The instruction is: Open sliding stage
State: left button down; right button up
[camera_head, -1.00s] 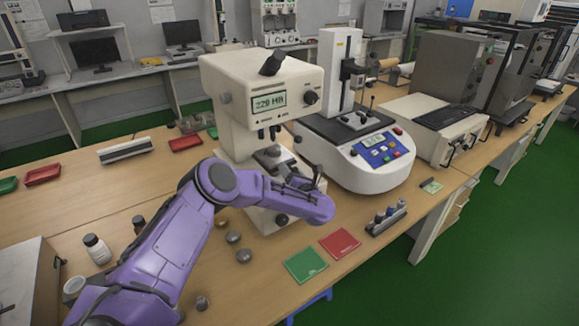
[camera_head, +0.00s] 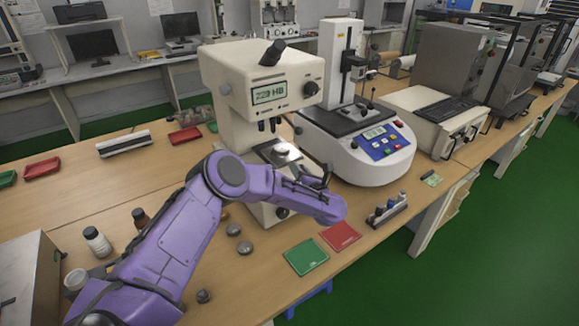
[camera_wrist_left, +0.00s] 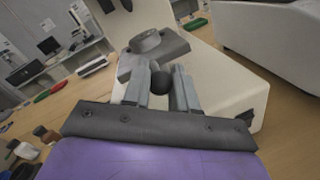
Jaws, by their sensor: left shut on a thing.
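The sliding stage (camera_head: 279,150) is a grey plate under the head of the cream hardness tester (camera_head: 252,95). In the left wrist view the stage (camera_wrist_left: 168,52) carries a round grey block (camera_wrist_left: 145,40) and has a round black knob (camera_wrist_left: 160,83) at its near edge. My left gripper (camera_wrist_left: 161,88) has its two grey fingers on either side of the knob, shut on it. In the head view my purple left arm comes across in front of the tester and hides part of the gripper and the knob. My right gripper is not in view.
A white machine with a blue panel (camera_head: 376,141) stands close on the right. A green card (camera_head: 306,257), a red card (camera_head: 340,236) and a small rack (camera_head: 386,210) lie near the front edge. Bottles (camera_head: 97,241) stand at the left.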

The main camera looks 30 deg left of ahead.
pick_arm(q)
jog(key=v, duration=0.3)
jog(key=shift+w+d, duration=0.1)
jog(key=shift+d, duration=0.4)
jog(key=c, duration=0.9)
grip_release()
jog(key=shift+c, duration=0.2)
jog(key=b+v, duration=0.3)
jog(key=v, duration=0.7)
jog(key=shift+d+b, duration=0.2)
jog(key=shift+b, duration=0.15)
